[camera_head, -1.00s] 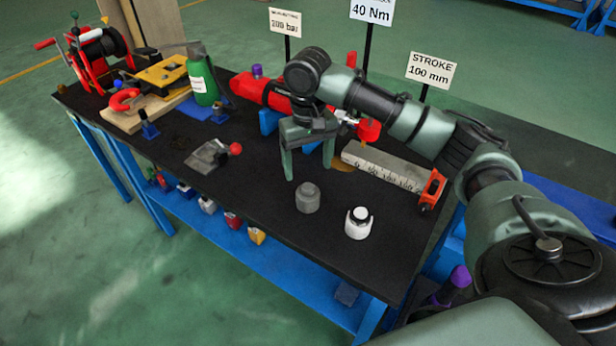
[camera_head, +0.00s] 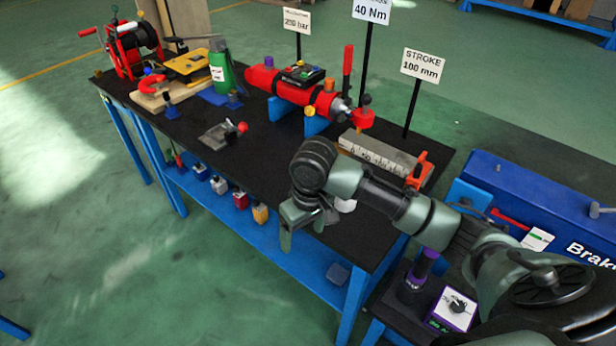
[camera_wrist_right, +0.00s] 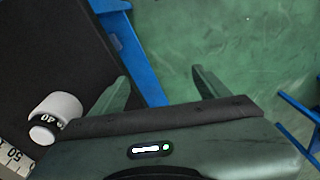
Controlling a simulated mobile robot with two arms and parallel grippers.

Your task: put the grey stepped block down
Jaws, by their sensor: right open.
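The grey stepped block does not show in either view now; my right arm covers the part of the table left of the white cylinder. My right gripper (camera_head: 302,228) hangs at the table's front edge. In the right wrist view, the right gripper (camera_wrist_right: 160,88) has its fingers wide apart with nothing between them, over the table edge and green floor. The black-topped table (camera_head: 268,170) runs behind it. My left gripper is not in view.
A scaled grey bar (camera_head: 378,152) and a red hydraulic cylinder (camera_head: 290,88) lie farther back. Sign posts rise behind them. The table's front middle is clear.

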